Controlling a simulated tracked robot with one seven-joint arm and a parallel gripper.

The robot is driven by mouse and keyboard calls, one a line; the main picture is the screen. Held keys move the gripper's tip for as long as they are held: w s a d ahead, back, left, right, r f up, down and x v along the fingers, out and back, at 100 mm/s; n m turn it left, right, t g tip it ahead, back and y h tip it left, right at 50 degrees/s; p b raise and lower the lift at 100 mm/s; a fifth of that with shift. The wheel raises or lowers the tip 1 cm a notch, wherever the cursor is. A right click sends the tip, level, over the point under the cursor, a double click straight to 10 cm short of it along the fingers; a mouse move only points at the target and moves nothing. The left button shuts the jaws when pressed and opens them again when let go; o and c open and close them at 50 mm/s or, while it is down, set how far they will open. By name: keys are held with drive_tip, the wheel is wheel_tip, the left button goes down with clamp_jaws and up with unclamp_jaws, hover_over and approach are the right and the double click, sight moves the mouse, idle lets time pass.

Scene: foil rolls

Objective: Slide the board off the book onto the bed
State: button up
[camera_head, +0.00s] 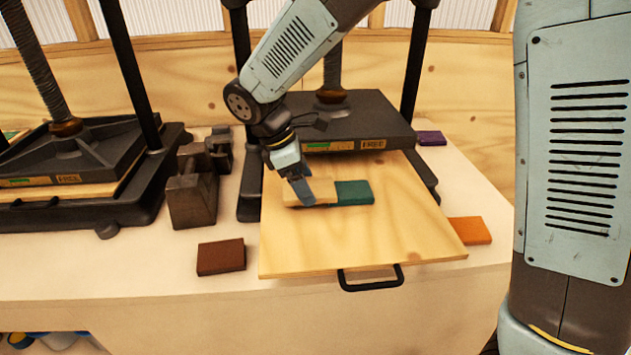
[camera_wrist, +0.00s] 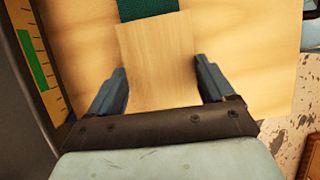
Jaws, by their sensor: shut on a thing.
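The light wooden board (camera_head: 324,190) lies at the left end of the teal book (camera_head: 355,192) in the head view. I cannot tell how far it overlaps the book. Both are on the pale wooden bed (camera_head: 400,237), which extends from under the press. My gripper (camera_head: 300,194) points down and is shut on the board. In the wrist view, the board (camera_wrist: 156,45) sits between my fingers (camera_wrist: 160,74), and a strip of the book (camera_wrist: 146,8) shows past its far end. The bed also shows there (camera_wrist: 245,50).
The press platen (camera_head: 350,120) stands behind the bed, with dark posts at its sides. A black handle (camera_head: 371,278) is on the bed's front edge. Brown (camera_head: 221,257), orange (camera_head: 470,231) and purple (camera_head: 431,138) blocks lie around it. Dark metal weights (camera_head: 192,195) stand left. The bed's front is clear.

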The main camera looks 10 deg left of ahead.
drive_tip(key=shift+s+a, duration=0.2)
drive_tip(key=shift+a, duration=0.5)
drive_tip(key=shift+s+a, duration=0.15)
drive_tip(key=shift+a, duration=0.5)
drive_tip(key=o, duration=0.9)
drive_tip(key=v, duration=1.3)
drive_tip(key=shift+a+r, duration=0.1)
drive_tip(key=shift+r, duration=0.25)
